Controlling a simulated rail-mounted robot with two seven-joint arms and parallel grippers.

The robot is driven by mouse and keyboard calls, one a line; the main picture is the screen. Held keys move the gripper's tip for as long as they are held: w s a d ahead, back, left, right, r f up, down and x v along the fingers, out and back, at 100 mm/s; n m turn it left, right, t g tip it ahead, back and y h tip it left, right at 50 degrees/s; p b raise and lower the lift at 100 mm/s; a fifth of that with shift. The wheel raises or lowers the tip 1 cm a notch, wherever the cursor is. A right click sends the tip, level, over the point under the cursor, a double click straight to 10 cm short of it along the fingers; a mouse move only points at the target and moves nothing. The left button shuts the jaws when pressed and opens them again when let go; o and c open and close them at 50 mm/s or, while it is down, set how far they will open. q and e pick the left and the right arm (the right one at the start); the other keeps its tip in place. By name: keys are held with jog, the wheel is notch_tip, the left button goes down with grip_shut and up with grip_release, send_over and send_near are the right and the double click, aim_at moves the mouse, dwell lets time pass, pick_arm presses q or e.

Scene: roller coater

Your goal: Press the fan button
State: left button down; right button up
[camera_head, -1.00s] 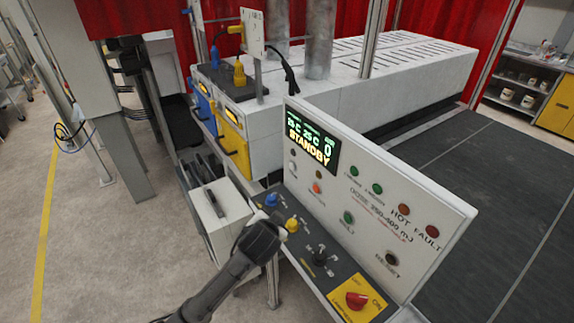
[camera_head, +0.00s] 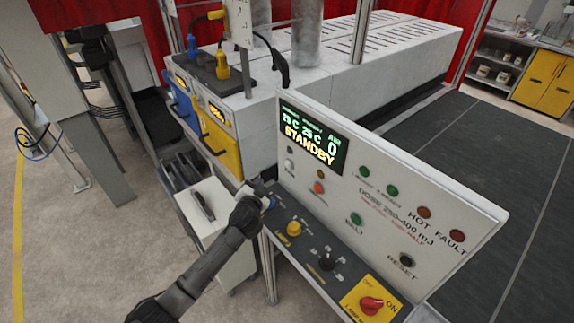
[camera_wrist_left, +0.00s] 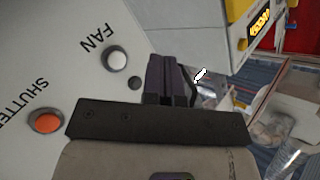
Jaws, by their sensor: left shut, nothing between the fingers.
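The fan button (camera_head: 289,165) is a small white round button at the left end of the upright control panel (camera_head: 440,225). In the left wrist view the fan button (camera_wrist_left: 116,58) sits beside the printed word FAN. My left gripper (camera_head: 266,192) is just left of and below the button in the head view. In the left wrist view its dark fingers (camera_wrist_left: 168,66) are together, empty, and to the right of the button. They appear apart from the button. My right gripper is not in view.
The orange shutter button (camera_head: 318,188) is right of and below the fan button. A yellow-fronted unit (camera_head: 219,146) stands behind the panel's left end.

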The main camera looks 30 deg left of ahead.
aim_at(289, 164)
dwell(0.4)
pick_arm(q)
jog(key=w+d+b, duration=0.2)
jog(key=w+b, duration=0.3)
jog(key=w, duration=0.3)
jog(key=shift+w+d, duration=0.2)
jog(key=shift+d, duration=0.05)
dwell(0.5)
dwell(0.9)
dwell(0.6)
jog(key=shift+w+b, duration=0.25)
jog(key=shift+b, duration=0.05)
